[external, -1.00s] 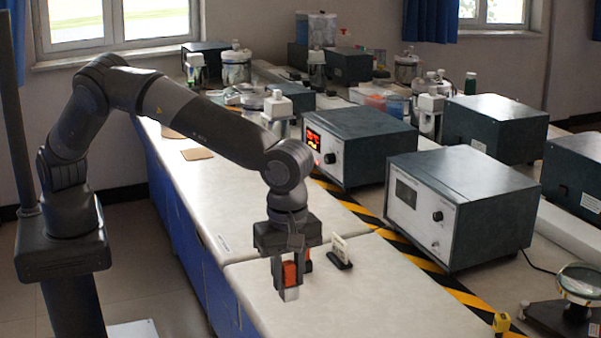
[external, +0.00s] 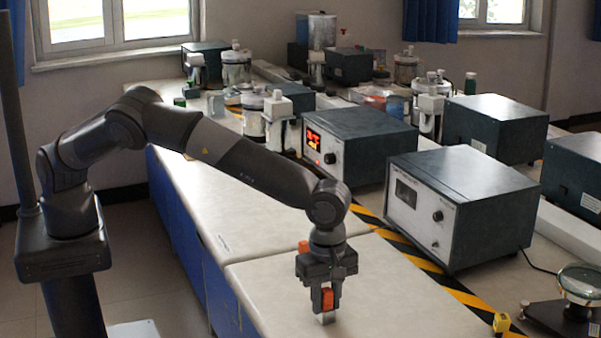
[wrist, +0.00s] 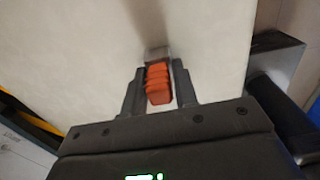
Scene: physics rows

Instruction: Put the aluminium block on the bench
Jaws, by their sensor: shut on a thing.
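The aluminium block (external: 325,318) is a small silvery piece at the tips of my gripper (external: 325,303), which is shut on it. In the wrist view, the block's grey metal face (wrist: 157,53) shows just beyond the fingers. An orange ridged part (wrist: 158,84) lies between the fingers and hides some of the block. The bench (external: 265,285) is a pale worktop under the gripper. The block is low over its near section, and I cannot tell whether its underside touches the surface.
An instrument box with a white front (external: 420,212) stands to the right, beyond yellow-black striped tape (external: 455,290). A box with a red display (external: 345,145) stands farther back. The worktop left of the gripper is clear. A magnifier stand (external: 575,300) is at the far right.

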